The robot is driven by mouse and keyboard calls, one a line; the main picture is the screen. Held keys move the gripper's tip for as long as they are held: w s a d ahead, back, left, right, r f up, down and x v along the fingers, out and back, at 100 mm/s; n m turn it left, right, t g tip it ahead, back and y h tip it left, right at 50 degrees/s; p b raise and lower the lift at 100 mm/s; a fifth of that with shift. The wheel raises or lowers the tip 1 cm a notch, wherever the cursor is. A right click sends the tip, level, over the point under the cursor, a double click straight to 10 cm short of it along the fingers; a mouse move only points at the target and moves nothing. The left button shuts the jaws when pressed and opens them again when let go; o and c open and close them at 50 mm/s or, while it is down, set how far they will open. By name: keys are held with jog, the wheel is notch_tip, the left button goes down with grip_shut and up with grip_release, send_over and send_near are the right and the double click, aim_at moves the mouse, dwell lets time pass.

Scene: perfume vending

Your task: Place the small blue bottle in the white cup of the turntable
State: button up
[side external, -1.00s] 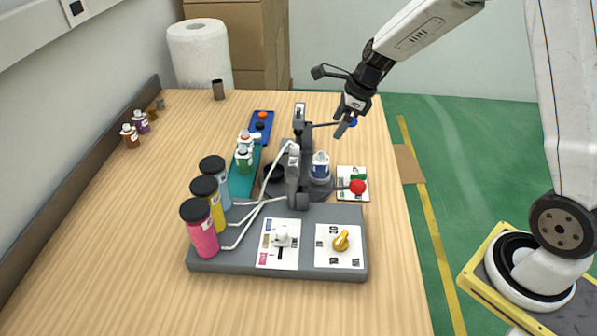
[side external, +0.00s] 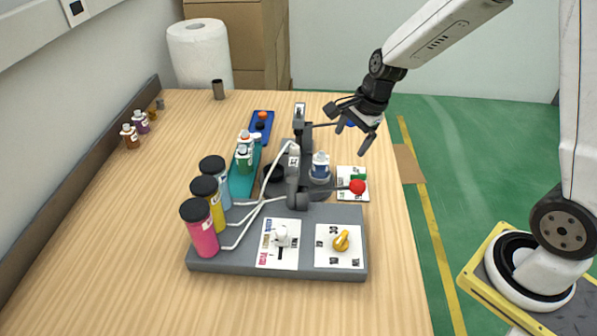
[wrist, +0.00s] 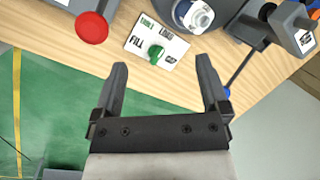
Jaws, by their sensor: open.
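The bottle's top also shows at the upper edge of the wrist view (wrist: 193,16); the cup's inside is hidden by the bottle. My gripper (side external: 352,139) is open and empty, to the right of and above the bottle, apart from it. In the wrist view my gripper (wrist: 162,65) has nothing between its fingers.
A red knob on a lever (side external: 357,187) stands right of the turntable, by a white card with a green knob (wrist: 156,54). Dispenser arms (side external: 299,120) rise behind and in front of the turntable. Large pink, yellow and blue bottles stand front left.

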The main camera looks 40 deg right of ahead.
jog(key=s+n, duration=0.2)
jog(key=n, duration=0.1)
jog(key=s+a+n, duration=0.1)
jog(key=s+n, duration=0.1)
jog(key=n, duration=0.1)
jog(key=s+a+n+h, duration=0.1)
jog(key=s+n, duration=0.1)
jog(key=shift+s+n, duration=0.15)
jog(key=shift+n, duration=0.25)
jog(key=s+a+n+h, duration=0.1)
jog(key=s+n, duration=0.5)
jog(key=n, duration=0.3)
jog(key=shift+s+f+n, duration=0.15)
jog(key=shift+f+n, duration=0.15)
jog(key=shift+f, duration=0.1)
